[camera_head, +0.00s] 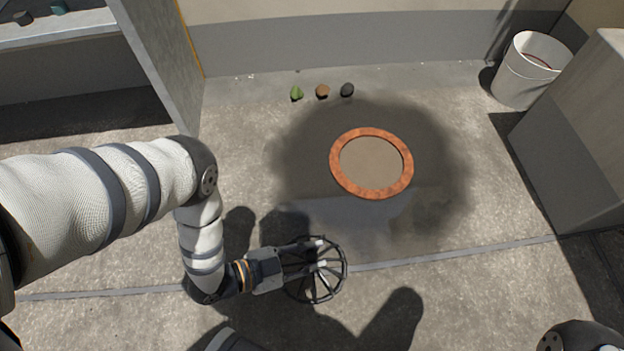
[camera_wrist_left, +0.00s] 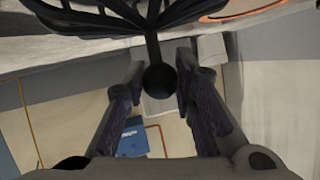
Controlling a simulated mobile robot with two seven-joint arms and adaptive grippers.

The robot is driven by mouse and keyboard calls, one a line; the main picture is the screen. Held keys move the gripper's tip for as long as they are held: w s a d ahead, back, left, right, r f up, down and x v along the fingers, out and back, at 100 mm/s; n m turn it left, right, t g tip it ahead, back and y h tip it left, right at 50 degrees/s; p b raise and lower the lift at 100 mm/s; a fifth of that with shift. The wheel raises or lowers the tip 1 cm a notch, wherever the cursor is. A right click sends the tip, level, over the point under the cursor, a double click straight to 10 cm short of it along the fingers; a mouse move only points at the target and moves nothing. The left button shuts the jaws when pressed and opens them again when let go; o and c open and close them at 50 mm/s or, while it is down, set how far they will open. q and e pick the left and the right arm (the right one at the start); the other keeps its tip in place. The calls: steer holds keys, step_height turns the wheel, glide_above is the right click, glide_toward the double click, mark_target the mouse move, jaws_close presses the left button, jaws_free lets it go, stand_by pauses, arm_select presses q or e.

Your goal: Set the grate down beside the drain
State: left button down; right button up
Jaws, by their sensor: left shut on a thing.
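The grate (camera_head: 344,276) is a round black cage of thin ribs. It is at the lower middle of the head view, to the lower left of the drain. My left gripper (camera_head: 320,254) is shut on it. In the left wrist view, the fingers (camera_wrist_left: 158,92) close around the dark round knob of the grate (camera_wrist_left: 160,78), whose ribs spread above. I cannot tell surely whether the grate touches the floor. The drain (camera_head: 371,163) is a copper-coloured ring around a flat brown, murky middle, with nothing over it. My right gripper is not in view.
A dark wet patch (camera_head: 300,150) surrounds the drain. A green leaf (camera_head: 296,93), a brown piece (camera_head: 322,91) and a dark stone (camera_head: 347,90) lie near the back wall. A white bucket (camera_head: 525,75) and grey block (camera_head: 585,130) stand at right. The floor left of the drain is bare.

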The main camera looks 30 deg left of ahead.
arm_select(q)
steer(key=shift+f, duration=0.95)
steer(key=c, duration=1.3)
jaws_free()
steer(key=shift+s, duration=0.1)
steer(key=shift+c, duration=0.2)
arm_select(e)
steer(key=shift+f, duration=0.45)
arm_select(q)
steer(key=shift+r, duration=0.3)
steer(key=p+v, duration=0.4)
steer(key=v, duration=0.8)
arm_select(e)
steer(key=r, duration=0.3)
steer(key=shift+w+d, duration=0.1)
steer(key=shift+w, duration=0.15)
arm_select(q)
steer(key=shift+f, duration=0.1)
